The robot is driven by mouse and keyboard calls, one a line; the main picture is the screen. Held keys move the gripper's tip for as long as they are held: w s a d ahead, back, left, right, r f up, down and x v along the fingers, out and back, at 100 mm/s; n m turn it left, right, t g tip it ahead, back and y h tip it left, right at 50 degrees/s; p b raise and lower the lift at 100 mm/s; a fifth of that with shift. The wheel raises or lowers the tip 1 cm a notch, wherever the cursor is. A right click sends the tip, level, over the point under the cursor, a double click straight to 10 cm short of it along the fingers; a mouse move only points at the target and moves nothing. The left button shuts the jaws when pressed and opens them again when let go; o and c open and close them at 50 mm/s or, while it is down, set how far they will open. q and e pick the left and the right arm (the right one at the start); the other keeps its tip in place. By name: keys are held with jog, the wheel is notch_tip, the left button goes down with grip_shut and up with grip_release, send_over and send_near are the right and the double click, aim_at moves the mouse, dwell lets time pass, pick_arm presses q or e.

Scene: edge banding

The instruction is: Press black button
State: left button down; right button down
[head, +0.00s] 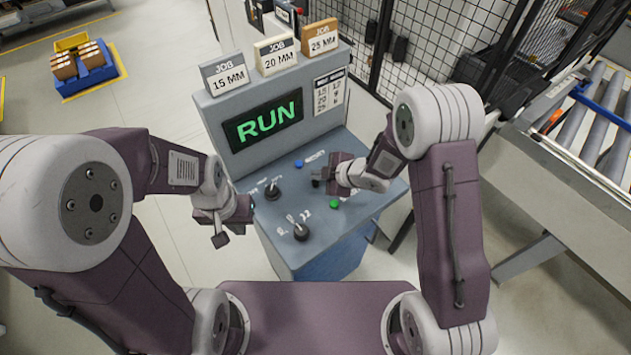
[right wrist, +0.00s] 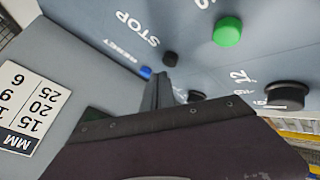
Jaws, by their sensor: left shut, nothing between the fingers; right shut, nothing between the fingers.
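The black button (right wrist: 170,59) shows in the right wrist view beside the word STOP, on the grey control panel. In the head view it is not visible, and my right gripper covers that part of the panel. My right gripper (head: 317,179) is shut and empty over the panel; its fingertips also show in the right wrist view (right wrist: 160,80), close to the black button. I cannot tell whether they touch it. My left gripper (head: 222,238) is shut and empty, left of the console.
A blue button (head: 298,163), a green button (head: 334,204) and two black knobs (head: 272,191) (head: 300,231) are on the panel. The screen (head: 264,121) reads RUN. Job blocks (head: 225,73) stand on top. A mesh fence (head: 440,45) and roller conveyor (head: 590,120) are to the right.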

aim_at(318, 184)
dwell(0.4)
jog(key=shift+f+b, duration=0.85)
jog(key=shift+f, duration=0.05)
dwell(0.4)
dwell(0.4)
jog(key=shift+r+p, duration=0.8)
jog(key=shift+r, duration=0.1)
notch_tip(318, 184, up, 5)
jog(key=p, duration=0.4)
jog(key=shift+r+p, duration=0.1)
jog(key=shift+p, duration=0.25)
